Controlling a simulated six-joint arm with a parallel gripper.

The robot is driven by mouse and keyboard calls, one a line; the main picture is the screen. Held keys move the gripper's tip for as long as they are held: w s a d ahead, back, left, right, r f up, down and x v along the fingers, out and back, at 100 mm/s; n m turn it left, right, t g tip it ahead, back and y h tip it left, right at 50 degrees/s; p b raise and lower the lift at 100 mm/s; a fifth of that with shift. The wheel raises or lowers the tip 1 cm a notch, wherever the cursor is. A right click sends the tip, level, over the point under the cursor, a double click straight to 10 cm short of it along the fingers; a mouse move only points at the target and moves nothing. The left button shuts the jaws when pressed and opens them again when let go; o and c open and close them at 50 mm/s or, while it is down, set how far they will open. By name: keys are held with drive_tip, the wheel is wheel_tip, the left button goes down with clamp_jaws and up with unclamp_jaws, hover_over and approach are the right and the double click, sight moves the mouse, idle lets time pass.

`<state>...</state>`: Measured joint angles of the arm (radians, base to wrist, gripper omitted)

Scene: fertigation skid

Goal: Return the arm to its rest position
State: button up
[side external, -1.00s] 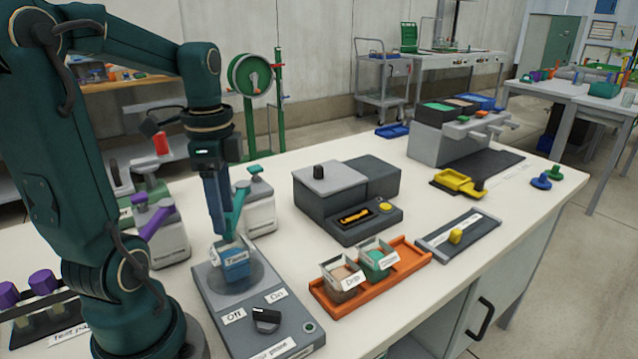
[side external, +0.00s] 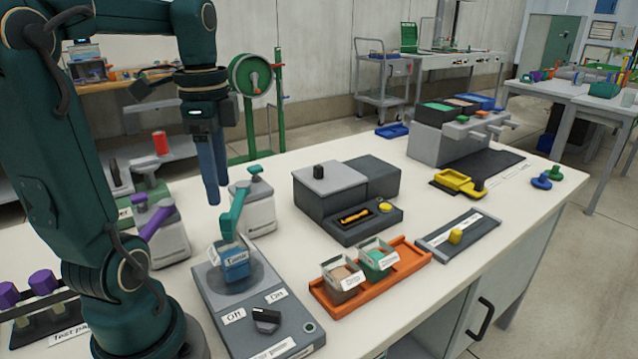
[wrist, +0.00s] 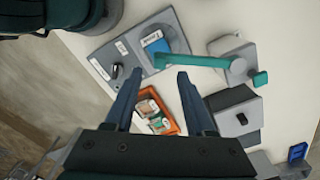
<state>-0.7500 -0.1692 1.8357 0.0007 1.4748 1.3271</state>
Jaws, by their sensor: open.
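My gripper (side external: 213,196) hangs pointing down in the air, above and a little left of the blue labelled container (side external: 236,264). Its two blue fingers (wrist: 157,76) are apart in the wrist view, with nothing between them. The blue container sits on the round plate of a grey unit (side external: 232,312) with an Off/On knob (side external: 266,318). A teal spout (side external: 236,208) from a grey-white dispenser (side external: 262,212) reaches over the container. The container also shows in the wrist view (wrist: 157,46), apart from the fingers.
An orange tray (side external: 408,256) holds two labelled open boxes right of the knob unit. A dark grey box unit (side external: 340,222) stands behind it. A purple-spouted dispenser (side external: 166,240) stands close on the left. The air around my gripper looks clear.

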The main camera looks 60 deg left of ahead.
drive_tip(key=d+f+n+t, duration=0.3)
drive_tip(key=d+n+t, duration=0.2)
drive_tip(key=d, duration=0.8)
drive_tip(key=shift+d+f+n+t, duration=0.2)
drive_tip(key=shift+f+n+t, duration=0.1)
drive_tip(key=shift+n, duration=0.5)
